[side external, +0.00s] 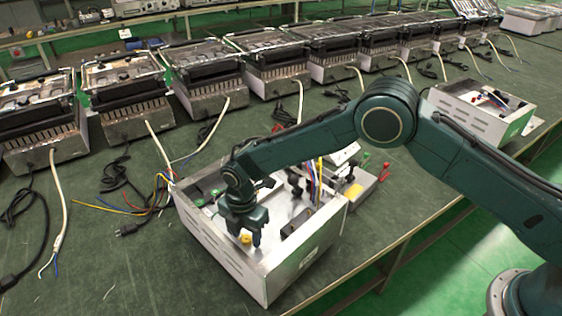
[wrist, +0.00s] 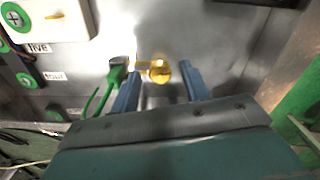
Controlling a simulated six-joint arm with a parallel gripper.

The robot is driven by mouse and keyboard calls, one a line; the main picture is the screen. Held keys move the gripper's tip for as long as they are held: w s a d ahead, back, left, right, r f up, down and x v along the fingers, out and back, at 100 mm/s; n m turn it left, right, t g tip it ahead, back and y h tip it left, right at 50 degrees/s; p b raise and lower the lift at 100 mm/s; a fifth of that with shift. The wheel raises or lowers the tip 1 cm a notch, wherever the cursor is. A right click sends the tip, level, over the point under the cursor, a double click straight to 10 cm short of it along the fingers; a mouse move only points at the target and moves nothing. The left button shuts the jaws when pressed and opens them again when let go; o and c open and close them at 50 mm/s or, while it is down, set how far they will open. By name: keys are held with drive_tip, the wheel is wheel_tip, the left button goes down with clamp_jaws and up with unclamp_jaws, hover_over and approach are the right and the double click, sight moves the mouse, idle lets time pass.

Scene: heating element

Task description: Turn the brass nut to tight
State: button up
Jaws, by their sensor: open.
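The brass nut (wrist: 160,72) shows in the wrist view as a shiny gold piece on the metal floor of the open metal box. My gripper (wrist: 160,92) is open, with one blue-grey finger on each side of the nut and gaps visible between. In the side view the nut (side external: 246,238) is a small gold spot at the fingertips of my gripper (side external: 250,238), inside the metal box (side external: 300,262). A green-sleeved wire (wrist: 112,78) lies left of the nut, close to the left finger. Whether the fingers touch the nut I cannot tell.
A white terminal block (wrist: 50,20) with green screws and a "LIVE" label sits at upper left of the wrist view. The box's side wall (wrist: 285,50) rises to the right. Loose coloured wires (side external: 150,195) lie left of the box. Several similar units (side external: 125,95) line the bench behind.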

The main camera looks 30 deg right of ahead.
drive_tip(key=c, duration=1)
